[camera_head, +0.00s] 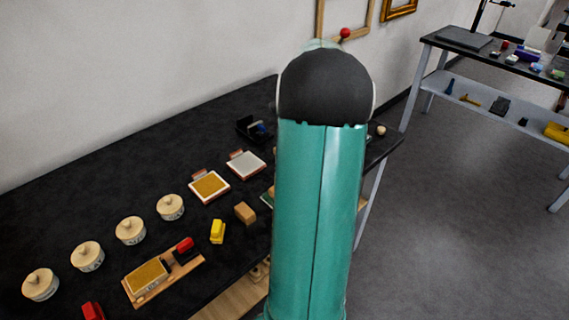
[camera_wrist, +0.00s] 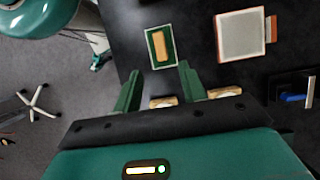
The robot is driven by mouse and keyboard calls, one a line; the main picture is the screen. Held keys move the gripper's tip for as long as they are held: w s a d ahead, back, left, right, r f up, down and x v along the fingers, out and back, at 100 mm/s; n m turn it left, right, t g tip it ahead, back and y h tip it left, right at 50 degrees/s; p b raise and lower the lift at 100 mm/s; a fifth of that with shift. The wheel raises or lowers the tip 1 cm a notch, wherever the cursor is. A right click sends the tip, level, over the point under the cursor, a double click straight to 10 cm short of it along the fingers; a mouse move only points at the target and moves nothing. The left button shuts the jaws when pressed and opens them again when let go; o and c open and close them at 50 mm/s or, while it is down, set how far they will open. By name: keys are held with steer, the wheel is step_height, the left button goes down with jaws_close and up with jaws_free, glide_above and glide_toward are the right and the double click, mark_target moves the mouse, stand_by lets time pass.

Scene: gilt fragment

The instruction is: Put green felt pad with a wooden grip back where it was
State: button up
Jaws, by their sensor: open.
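The green felt pad with a wooden grip (camera_wrist: 152,57) lies on the black table in the wrist view. It is a dark green rectangle with a pale edge, and a tan wooden bar stands on its middle. My gripper (camera_wrist: 160,68) is open, its two green fingers apart and nothing between them. In the picture the pad shows just beyond the fingertips; I cannot tell the height gap. In the head view my teal arm hides the gripper, and only a sliver of green beside the arm (camera_head: 266,201) shows, probably the pad.
The black table (camera_head: 60,215) holds several lidded pots (camera_head: 131,231), a gold-topped tray (camera_head: 209,186), a white-topped tray (camera_head: 246,164), a wooden block (camera_head: 245,213) and a yellow piece (camera_head: 218,231). A dark holder with a blue item (camera_wrist: 292,97) is at the wrist view's right. A shelved table (camera_head: 460,85) stands beyond.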

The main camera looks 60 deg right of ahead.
steer(key=w+a+r+n+h, duration=0.25)
steer(key=a+r+n, duration=0.2)
steer(key=a, duration=0.65)
steer(key=w+a+r+n+h, duration=0.1)
steer(key=w+a+r+n, duration=0.3)
steer(key=a, duration=0.6)
steer(key=s+a+n+t, duration=0.2)
steer(key=s+a+n, duration=0.2)
steer(key=a, duration=0.5)
steer(key=s+a+n+t, duration=0.2)
steer(key=s+a+n, duration=0.2)
steer(key=a+n, duration=0.4)
steer(key=a+r+h, duration=0.1)
steer(key=a, duration=0.1)
steer(key=shift+s+a+t, duration=0.15)
steer(key=shift+a+t, duration=0.15)
